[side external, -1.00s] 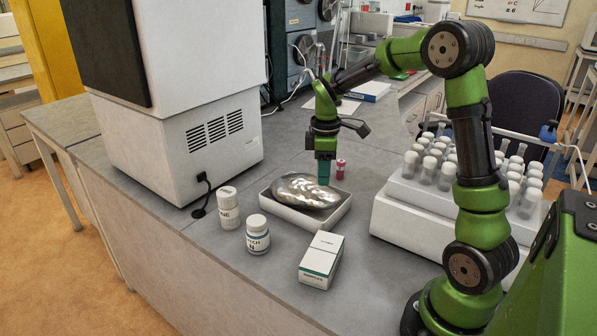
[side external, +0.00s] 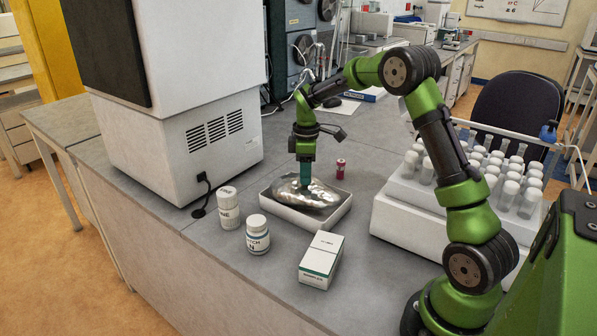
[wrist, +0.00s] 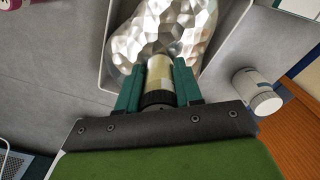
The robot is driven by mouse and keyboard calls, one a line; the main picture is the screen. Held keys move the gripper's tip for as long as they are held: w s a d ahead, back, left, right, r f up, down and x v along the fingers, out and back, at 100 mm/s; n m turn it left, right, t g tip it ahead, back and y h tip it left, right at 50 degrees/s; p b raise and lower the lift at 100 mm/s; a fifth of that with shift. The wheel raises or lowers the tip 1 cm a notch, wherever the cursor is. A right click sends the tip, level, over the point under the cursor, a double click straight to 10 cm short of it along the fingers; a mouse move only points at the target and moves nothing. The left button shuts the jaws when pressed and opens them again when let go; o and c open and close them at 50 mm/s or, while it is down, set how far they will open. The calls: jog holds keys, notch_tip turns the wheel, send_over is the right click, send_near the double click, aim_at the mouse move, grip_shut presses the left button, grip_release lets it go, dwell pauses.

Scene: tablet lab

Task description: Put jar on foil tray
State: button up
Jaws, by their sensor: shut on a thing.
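In the wrist view my gripper (wrist: 159,68) is shut on a jar (wrist: 160,74) with a cream and yellowish body and a dark ribbed lid. The foil tray is a shallow pale tray (side external: 334,216) with a crumpled silver foil (side external: 290,196) in it; the foil also shows in the wrist view (wrist: 165,28). In the side view my gripper (side external: 305,181) points down over the middle of the foil. The jar is hidden there, and I cannot tell whether it touches the foil.
Two white bottles, one (side external: 228,208) and another (side external: 258,234), stand left of the tray. A white box (side external: 321,260) lies in front. A pink vial (side external: 340,169) stands behind the tray. A rack of capped tubes (side external: 420,215) is at right, a large white machine (side external: 205,130) at left.

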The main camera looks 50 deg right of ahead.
jog(key=shift+f, duration=0.15)
jog(key=o, duration=1)
jog(key=shift+o, duration=0.2)
notch_tip(320, 180, up, 12)
jog(key=shift+r, duration=0.1)
jog(key=s+a+r+m+t+y, duration=0.1)
jog(key=s+a+r+m+t, duration=0.2)
jog(key=s+a, duration=0.45)
jog(key=s+a+r+m+t, duration=0.2)
jog(key=s+a+r+m, duration=0.15)
jog(key=s+a, duration=0.45)
jog(key=s+a+f+m+t+y, duration=0.1)
jog(key=s+a+f+m+t, duration=0.1)
jog(key=s+a+f+m, duration=0.1)
jog(key=s+a+m, duration=0.1)
jog(key=s+a, duration=0.1)
jog(key=s, duration=0.1)
jog(key=shift+a+f, duration=0.15)
jog(key=shift+f, duration=0.15)
